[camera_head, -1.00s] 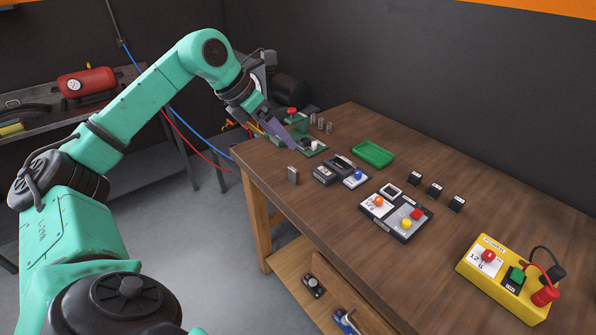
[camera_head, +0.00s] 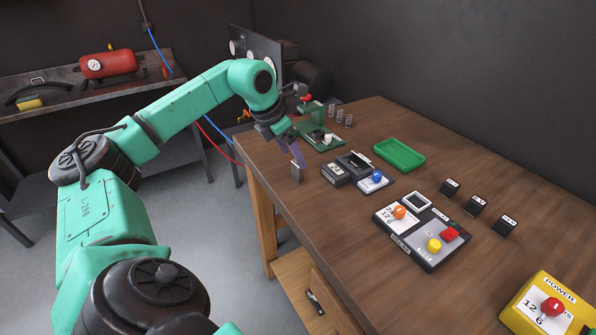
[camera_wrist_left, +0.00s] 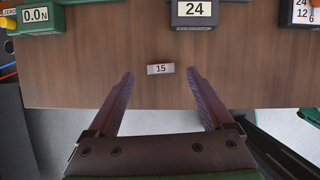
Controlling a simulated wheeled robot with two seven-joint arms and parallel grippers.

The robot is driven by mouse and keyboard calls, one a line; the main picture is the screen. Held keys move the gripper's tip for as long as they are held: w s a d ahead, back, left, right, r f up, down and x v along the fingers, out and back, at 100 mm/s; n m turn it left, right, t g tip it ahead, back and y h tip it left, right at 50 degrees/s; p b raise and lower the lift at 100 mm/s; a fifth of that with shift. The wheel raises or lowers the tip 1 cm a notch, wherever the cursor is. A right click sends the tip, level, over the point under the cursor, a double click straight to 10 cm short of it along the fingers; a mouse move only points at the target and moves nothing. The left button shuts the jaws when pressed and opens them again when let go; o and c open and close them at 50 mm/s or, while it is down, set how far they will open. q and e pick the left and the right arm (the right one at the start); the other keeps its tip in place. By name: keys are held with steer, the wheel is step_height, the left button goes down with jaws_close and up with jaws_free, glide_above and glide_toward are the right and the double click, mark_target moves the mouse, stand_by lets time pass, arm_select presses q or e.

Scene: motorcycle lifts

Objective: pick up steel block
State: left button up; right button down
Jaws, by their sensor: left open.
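The steel block (camera_head: 296,172) is a small grey block standing near the table's left front edge. In the left wrist view the block (camera_wrist_left: 160,69) shows from above with a label reading 15. My left gripper (camera_head: 290,150) is just above and behind the block in the head view. In the left wrist view my left gripper (camera_wrist_left: 160,82) is open, with its two purple fingers apart and the block between and slightly beyond their tips. The gripper holds nothing. My right gripper is not in view.
On the wooden table (camera_head: 310,220) are a green press-like device (camera_head: 322,138), a grey box device (camera_head: 335,173), a green tray (camera_head: 400,154), a grey control panel (camera_head: 420,230) and a yellow power box (camera_head: 550,308). Several small black blocks stand at right.

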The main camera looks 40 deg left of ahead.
mark_target(296, 164)
arm_select(q)
steer(key=p+x, duration=0.1)
steer(key=x, duration=0.4)
steer(key=shift+s+d+f, duration=0.1)
steer(key=shift+s+f, duration=0.05)
steer(key=shift+f, duration=0.3)
jaws_close()
steer(key=shift+r, duration=0.15)
